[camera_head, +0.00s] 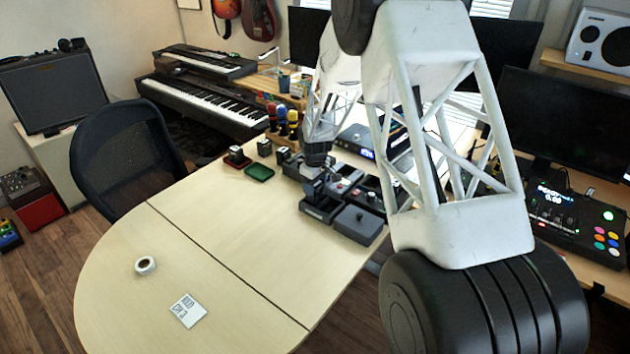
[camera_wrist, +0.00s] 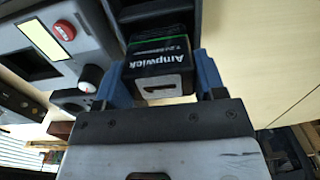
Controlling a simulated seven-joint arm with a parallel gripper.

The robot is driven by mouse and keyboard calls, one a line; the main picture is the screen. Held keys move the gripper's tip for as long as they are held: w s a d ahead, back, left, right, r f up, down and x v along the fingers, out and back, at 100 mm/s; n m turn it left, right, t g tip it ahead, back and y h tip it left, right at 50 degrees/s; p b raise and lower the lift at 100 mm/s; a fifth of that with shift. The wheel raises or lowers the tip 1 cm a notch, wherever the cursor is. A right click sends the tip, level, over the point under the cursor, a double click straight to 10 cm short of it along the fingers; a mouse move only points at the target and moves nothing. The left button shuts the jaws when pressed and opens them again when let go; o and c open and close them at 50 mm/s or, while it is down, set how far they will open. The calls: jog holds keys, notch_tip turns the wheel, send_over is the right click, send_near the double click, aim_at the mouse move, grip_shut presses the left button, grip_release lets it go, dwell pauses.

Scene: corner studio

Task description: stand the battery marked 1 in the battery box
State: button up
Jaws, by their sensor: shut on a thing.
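My gripper (camera_wrist: 162,78) has its blue fingers shut on a black battery (camera_wrist: 160,58) in the wrist view. The battery's pale end carries a 1, and its side reads "Ampwick". A dark box-like thing with ledges or slots (camera_wrist: 150,14) lies just beyond the battery; I cannot tell whether they touch or whether this is the battery box. In the head view my gripper (camera_head: 314,186) is low over the dark equipment at the table's far right edge, and the battery cannot be made out there.
In the wrist view a grey device with a red button (camera_wrist: 64,30) and a knob is left of the battery. In the head view a red tray (camera_head: 237,162) and a green tray (camera_head: 260,173) lie left of my gripper. A tape roll (camera_head: 146,265) lies nearer; the table's middle is clear.

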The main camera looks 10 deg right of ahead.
jog(key=shift+f, duration=1.05)
jog(key=shift+f, duration=0.7)
dwell(0.8)
jog(key=o, duration=1.2)
jog(key=shift+c, duration=0.2)
jog(key=shift+r, duration=3)
jog(key=shift+r, duration=2.5)
